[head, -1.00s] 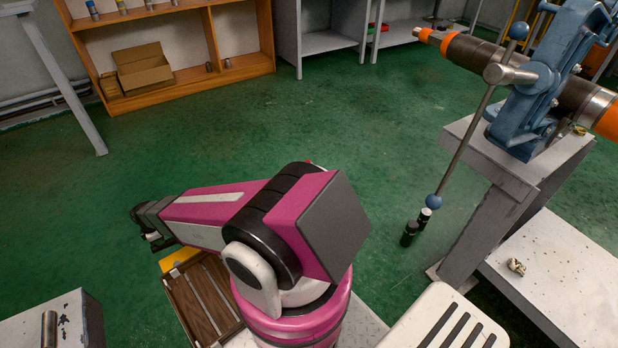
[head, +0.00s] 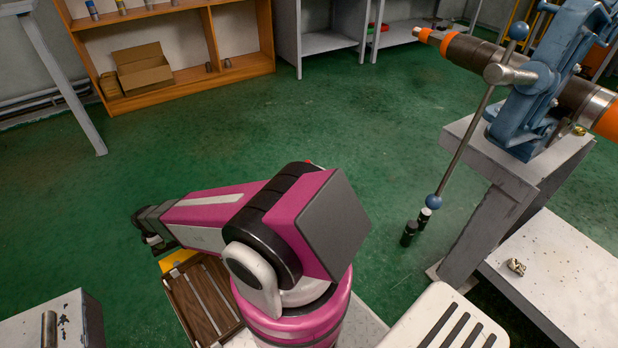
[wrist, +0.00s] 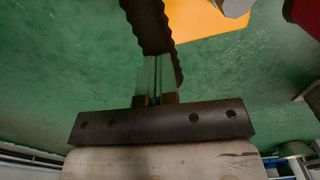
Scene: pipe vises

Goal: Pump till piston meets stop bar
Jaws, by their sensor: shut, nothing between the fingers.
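My gripper (head: 152,242) is at the left of the head view, at the end of my pink and white arm, above the floor. In the wrist view my gripper (wrist: 155,45) is shut, with nothing seen in it. It touches nothing that I can make out. I cannot make out a pump, a piston or a stop bar in either view. A yellow surface (wrist: 205,18) shows past the fingers in the wrist view; what it belongs to is unclear. A yellow piece (head: 178,260) also shows just below my gripper in the head view.
A blue vise (head: 535,100) with a long ball-ended handle (head: 465,140) holds a pipe (head: 480,52) on a grey bench (head: 480,205) at right. A wooden shelf (head: 235,72) is at the back. The green floor between is clear.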

